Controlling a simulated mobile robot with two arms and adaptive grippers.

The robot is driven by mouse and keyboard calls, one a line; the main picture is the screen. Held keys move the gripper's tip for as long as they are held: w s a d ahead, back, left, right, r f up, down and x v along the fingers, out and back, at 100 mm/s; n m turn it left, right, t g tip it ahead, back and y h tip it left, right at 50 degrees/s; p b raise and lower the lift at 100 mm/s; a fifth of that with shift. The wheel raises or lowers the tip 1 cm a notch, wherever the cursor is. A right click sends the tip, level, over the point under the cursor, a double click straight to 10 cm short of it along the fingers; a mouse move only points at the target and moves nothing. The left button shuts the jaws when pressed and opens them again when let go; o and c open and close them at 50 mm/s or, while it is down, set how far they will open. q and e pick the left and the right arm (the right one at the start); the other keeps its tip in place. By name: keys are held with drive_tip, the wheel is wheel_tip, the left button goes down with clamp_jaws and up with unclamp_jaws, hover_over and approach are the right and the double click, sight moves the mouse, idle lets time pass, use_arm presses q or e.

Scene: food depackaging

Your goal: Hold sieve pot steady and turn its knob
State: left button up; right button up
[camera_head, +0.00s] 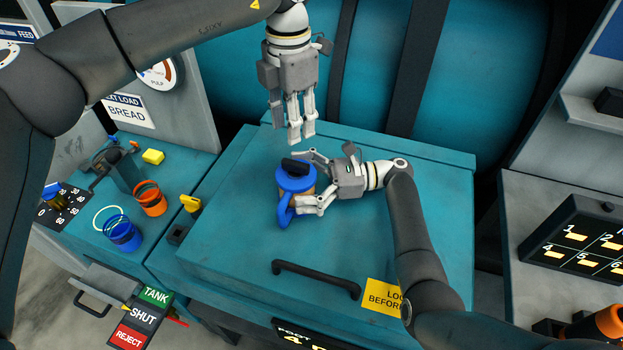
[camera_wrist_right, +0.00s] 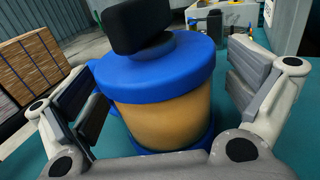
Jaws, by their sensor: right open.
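The sieve pot (camera_head: 296,181) has a blue lid and rim, an amber body, a blue handle on its front-left side, and a black knob (camera_head: 295,165) on top. It stands upright on the teal cabinet top. My right gripper (camera_head: 308,182) is open, with its fingers on either side of the pot. In the right wrist view the pot (camera_wrist_right: 165,100) is between the fingers, with a gap visible on the right side. My left gripper (camera_head: 301,138) points down above and slightly behind the knob, apart from it. Its finger gap is unclear.
A black bar handle (camera_head: 315,279) and a yellow label (camera_head: 384,296) are in front of the pot. At left are a blue cup (camera_head: 122,233), an orange cup (camera_head: 150,198) and a yellow-topped part (camera_head: 190,203). The teal top (camera_head: 415,185) has bare room around the pot.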

sight(293, 162)
drive_tip(key=shift+a, duration=0.1)
drive_tip(key=c, duration=1.3)
use_arm(q)
drive_tip(key=f+n, duration=0.3)
drive_tip(key=n, duration=0.5)
drive_tip(key=f+n, duration=0.3)
drive_tip(key=n, duration=0.5)
drive_tip(key=f+n, duration=0.3)
drive_tip(key=n, duration=0.5)
drive_tip(key=shift+a+f, duration=0.2)
drive_tip(key=shift+f, duration=0.15)
